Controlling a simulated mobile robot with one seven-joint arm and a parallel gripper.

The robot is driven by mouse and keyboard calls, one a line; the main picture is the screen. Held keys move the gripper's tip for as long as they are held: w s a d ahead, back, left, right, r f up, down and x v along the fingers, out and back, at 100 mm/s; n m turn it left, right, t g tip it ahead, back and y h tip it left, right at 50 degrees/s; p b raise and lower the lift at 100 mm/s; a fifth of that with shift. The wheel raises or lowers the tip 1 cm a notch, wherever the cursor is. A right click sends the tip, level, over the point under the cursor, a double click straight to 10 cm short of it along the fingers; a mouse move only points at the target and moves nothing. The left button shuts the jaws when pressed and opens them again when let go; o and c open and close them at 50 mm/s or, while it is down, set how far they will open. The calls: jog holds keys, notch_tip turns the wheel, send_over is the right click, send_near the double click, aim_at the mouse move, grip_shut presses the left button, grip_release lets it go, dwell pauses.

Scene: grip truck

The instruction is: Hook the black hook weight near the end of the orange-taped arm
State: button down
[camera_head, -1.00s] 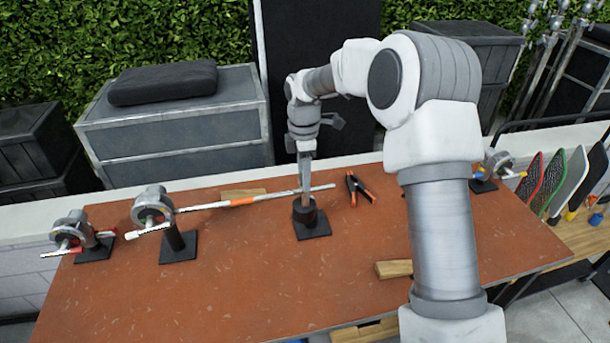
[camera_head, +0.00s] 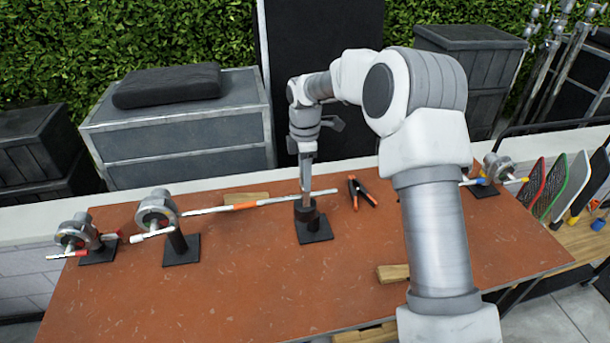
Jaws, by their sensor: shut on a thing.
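The orange-taped arm (camera_head: 282,201) is a thin pale rod reaching right from a grip head (camera_head: 157,208) on a black stand (camera_head: 181,249). Its orange tape (camera_head: 245,206) is near the middle, and its free end lies just right of my gripper. My gripper (camera_head: 306,194) points down beside the rod near that end. It is shut on the black hook weight (camera_head: 305,212), a short dark cylinder hanging under the fingers. The hook is hidden or too small to make out. I cannot tell whether the weight or fingers touch the rod.
A black square-based stand (camera_head: 315,232) is just below the weight. A black and orange clamp (camera_head: 362,192) lies to the right. Other grip heads stand at far left (camera_head: 77,235) and far right (camera_head: 496,168). A wood block (camera_head: 393,273) lies near my arm. The front-left tabletop (camera_head: 170,310) is clear.

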jog(key=shift+f+b, duration=0.3)
jog(key=shift+f, duration=0.7)
dwell(0.4)
jog(key=shift+c, duration=1.3)
grip_release()
jog(key=shift+f, duration=0.1)
jog(key=shift+b, duration=0.3)
notch_tip(320, 180, up, 18)
jog(key=shift+f, duration=0.2)
